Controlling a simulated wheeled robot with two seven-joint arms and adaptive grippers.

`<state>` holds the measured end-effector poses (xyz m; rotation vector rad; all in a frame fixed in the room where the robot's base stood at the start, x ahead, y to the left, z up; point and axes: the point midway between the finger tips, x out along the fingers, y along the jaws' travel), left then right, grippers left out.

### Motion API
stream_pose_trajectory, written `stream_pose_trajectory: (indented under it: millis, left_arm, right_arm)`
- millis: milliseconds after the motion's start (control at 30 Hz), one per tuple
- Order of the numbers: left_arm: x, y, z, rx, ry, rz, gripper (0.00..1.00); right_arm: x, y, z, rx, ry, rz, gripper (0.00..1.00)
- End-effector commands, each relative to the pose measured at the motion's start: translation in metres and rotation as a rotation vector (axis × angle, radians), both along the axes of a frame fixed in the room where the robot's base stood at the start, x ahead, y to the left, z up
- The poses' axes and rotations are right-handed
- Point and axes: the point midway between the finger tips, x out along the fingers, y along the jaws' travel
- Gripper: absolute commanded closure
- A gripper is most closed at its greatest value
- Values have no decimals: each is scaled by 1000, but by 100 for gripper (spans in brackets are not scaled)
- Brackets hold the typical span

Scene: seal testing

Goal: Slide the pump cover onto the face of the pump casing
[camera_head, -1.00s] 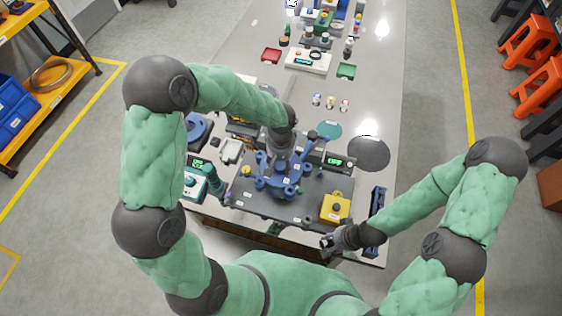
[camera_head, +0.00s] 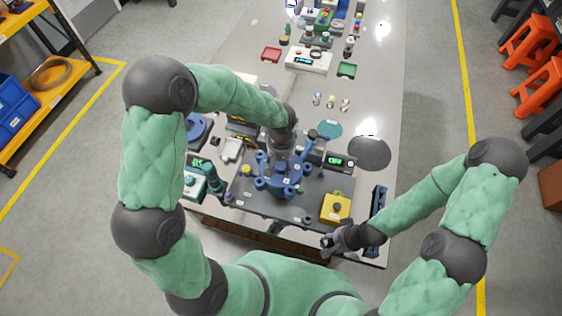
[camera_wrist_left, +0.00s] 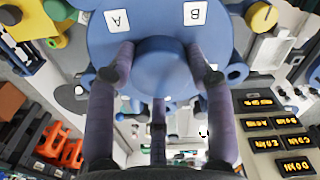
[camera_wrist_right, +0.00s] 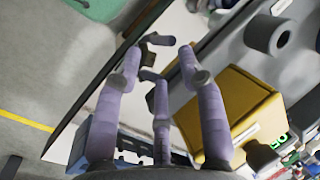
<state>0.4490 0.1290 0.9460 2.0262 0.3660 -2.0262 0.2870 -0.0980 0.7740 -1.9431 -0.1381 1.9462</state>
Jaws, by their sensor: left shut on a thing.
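The blue pump cover (camera_wrist_left: 125,20) is a round disc with tags A and B and a raised central boss (camera_wrist_left: 160,65). My left gripper (camera_wrist_left: 163,75) is shut on that boss, its fingers around it. In the head view, my left gripper (camera_head: 281,160) is over the blue pump parts (camera_head: 268,186) above the dark plate. Cover and casing overlap there, and my gripper hides their middle; I cannot tell whether their faces touch. My right gripper (camera_head: 330,243) is open and empty at the near right edge of the table; its spread fingers show in the right wrist view (camera_wrist_right: 160,62).
A yellow box (camera_head: 336,208) with a dark knob stands at the plate's front right. A blue holder (camera_head: 378,204) lies farther right. A display unit (camera_head: 337,161) is behind the plate, and a teal-and-white device (camera_head: 191,183) at its left.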

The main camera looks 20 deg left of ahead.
Motion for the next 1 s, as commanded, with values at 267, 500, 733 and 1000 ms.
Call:
stream_pose_trajectory:
  millis: [267, 500, 733, 1000]
  left_arm:
    - [1, 0, -1, 0, -2, -1, 100]
    - [0, -1, -2, -1, -1, -1, 100]
    - [0, -1, -3, -1, 0, 0, 100]
    - [-1, -1, -4, -1, 3, 0, 100]
  right_arm:
    - [0, 0, -2, 0, -1, 0, 60]
    - [0, 0, -4, 0, 1, 1, 60]
    - [-1, 0, -6, 1, 3, 1, 60]
    - [-1, 0, -8, 1, 3, 1, 60]
